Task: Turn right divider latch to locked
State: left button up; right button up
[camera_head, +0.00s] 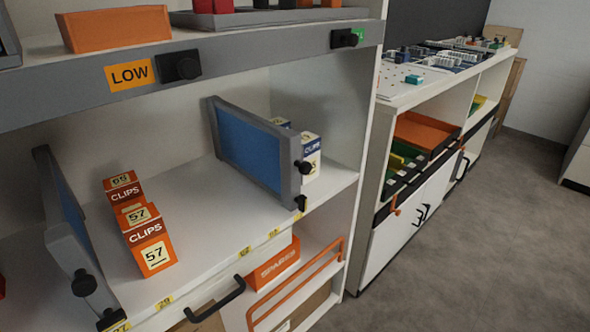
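The right divider (250,150) is a blue panel in a grey frame, standing upright on the white middle shelf. A black latch knob (304,167) is on its front edge, and a smaller black piece (301,203) sits below it near the shelf edge. I cannot tell the latch's position at this size. The left divider (62,220) is a similar panel at the left, with its own black knob (84,284). Neither of my grippers is in view.
Orange CLIPS boxes (150,240) stand between the dividers; blue-and-white CLIPS boxes (311,155) stand right of the right divider. A black handle (216,302) and an orange rail (297,285) are below the shelf. Grey floor (470,240) is open at right.

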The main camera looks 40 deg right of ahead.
aim_at(301, 200)
jog(key=z, duration=1.25)
